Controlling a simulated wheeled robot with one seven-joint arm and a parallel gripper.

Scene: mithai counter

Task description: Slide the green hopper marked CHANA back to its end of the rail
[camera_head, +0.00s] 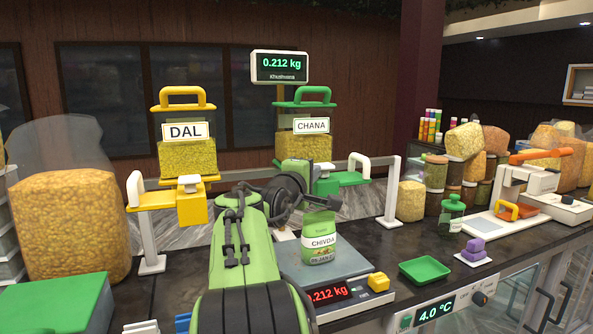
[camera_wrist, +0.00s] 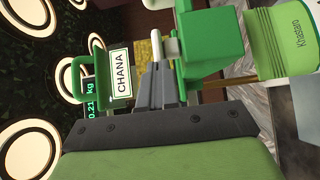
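The green hopper marked CHANA (camera_head: 305,145), half full of yellow grain, stands upright on the rail behind the scale; its label (camera_wrist: 119,72) shows sideways in the wrist view. A green block with a white knob (camera_wrist: 171,46) is beside it in the wrist view. My gripper (camera_wrist: 158,68) has its grey fingers close together right at this knob. I cannot tell whether they are shut on it. In the head view my green arm hides the fingertips. The yellow hopper marked DAL (camera_head: 188,158) stands to the left on the rail.
White rail posts (camera_head: 391,192) and (camera_head: 148,232) stand at both sides. A green tray (camera_head: 425,270), green bottle (camera_head: 451,214) and purple blocks (camera_head: 474,248) are at the right. A large grain bag (camera_head: 70,215) is left.

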